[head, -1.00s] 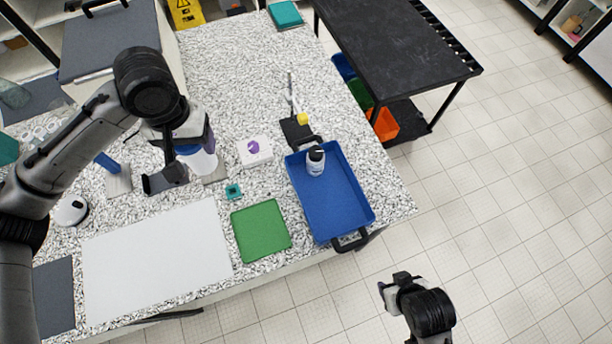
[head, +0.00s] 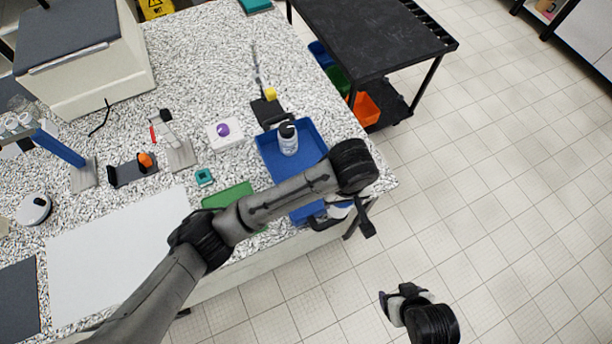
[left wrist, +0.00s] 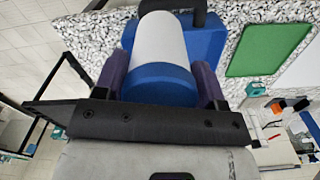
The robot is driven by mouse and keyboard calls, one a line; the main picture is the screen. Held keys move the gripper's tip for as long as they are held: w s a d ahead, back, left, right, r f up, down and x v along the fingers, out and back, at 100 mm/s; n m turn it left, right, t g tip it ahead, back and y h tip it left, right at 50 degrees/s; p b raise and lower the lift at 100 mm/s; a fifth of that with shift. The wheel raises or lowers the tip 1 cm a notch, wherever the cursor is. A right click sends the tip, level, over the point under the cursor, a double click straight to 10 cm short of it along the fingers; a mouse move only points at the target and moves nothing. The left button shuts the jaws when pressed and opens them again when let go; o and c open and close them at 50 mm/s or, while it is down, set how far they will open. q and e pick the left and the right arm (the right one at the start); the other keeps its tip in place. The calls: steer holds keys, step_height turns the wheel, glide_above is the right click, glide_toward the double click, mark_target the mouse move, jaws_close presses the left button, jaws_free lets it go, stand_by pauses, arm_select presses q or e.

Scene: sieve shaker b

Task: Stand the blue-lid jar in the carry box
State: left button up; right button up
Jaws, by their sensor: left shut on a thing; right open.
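The blue-lid jar has a white body and a blue lid (left wrist: 158,82). My left gripper (left wrist: 160,76) is shut on it, with a purple-padded finger on each side. The carry box (head: 271,160) is an open blue tray with dark handles at the bench's right edge. My left arm covers part of it in the head view. The jar (head: 338,212) is mostly hidden there, at the box's front right end. In the left wrist view the box (left wrist: 207,40) lies behind the jar; I cannot tell whether they touch. My right gripper (head: 397,301) is open and empty above the floor.
A white bottle with a black cap (head: 288,140) stands in the box's far part. A green mat (head: 228,195), a white box with a purple spot (head: 226,134) and a small teal block (head: 204,177) lie to its left. A black cart (head: 370,40) stands beyond the bench.

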arm_select(q)
steer(key=shift+w+a+f+b, duration=0.15)
steer(key=shift+w+a+f, duration=1.15)
steer(key=shift+f, duration=0.45)
steer(key=shift+w+a+f+b, duration=0.1)
steer(key=shift+w+a+f, duration=0.85)
steer(key=shift+w+f, duration=0.7)
steer(key=shift+w+a+f+b, duration=0.15)
steer(key=shift+w+a+f, duration=1.05)
steer(key=shift+f, duration=0.7)
steer(key=shift+d+f, duration=0.1)
steer(key=shift+f, duration=0.05)
steer(key=o, duration=1)
steer(key=shift+r+p, duration=0.4)
steer(key=shift+r, duration=5.75)
